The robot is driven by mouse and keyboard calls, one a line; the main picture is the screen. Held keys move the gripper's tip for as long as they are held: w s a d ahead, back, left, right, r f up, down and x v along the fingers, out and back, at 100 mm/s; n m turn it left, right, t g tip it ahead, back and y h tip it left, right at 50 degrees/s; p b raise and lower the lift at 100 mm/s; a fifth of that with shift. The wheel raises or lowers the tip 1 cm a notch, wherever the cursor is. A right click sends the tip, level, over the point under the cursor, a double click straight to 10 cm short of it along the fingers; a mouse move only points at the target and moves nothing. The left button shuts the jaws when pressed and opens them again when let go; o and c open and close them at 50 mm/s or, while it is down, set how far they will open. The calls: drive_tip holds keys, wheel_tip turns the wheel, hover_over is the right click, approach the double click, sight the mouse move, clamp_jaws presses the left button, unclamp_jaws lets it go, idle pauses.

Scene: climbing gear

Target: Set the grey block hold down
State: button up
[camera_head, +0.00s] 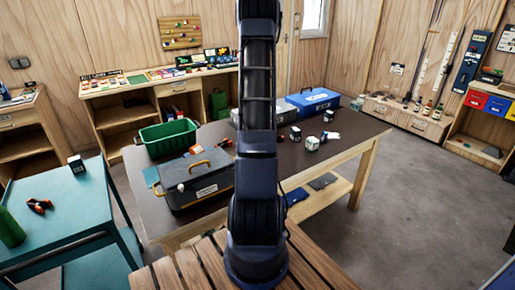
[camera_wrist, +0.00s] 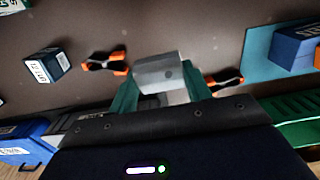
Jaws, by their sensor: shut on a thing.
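The grey block hold (camera_wrist: 160,72) is a light grey block with a small dark hole in its face, seen in the wrist view. My gripper (camera_wrist: 161,88) is shut on it, with a green finger on each side. It appears to be held above the dark tabletop (camera_wrist: 190,25); the exact height is hard to tell. In the head view, my own arm stands in front and hides the gripper and the hold.
An orange-and-black clamp (camera_wrist: 105,62) and a blue-and-white box (camera_wrist: 47,66) lie left of the hold. Another clamp (camera_wrist: 224,82) is just right. A green crate (camera_head: 168,137), grey toolbox (camera_head: 195,180) and blue toolbox (camera_head: 313,101) stand on the table.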

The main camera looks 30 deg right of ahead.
wheel_tip(320, 180, down, 14)
drive_tip(key=shift+r, duration=0.2)
idle(0.4)
drive_tip(key=shift+f, duration=0.1)
drive_tip(key=o, duration=1)
drive_tip(key=shift+c, duration=0.2)
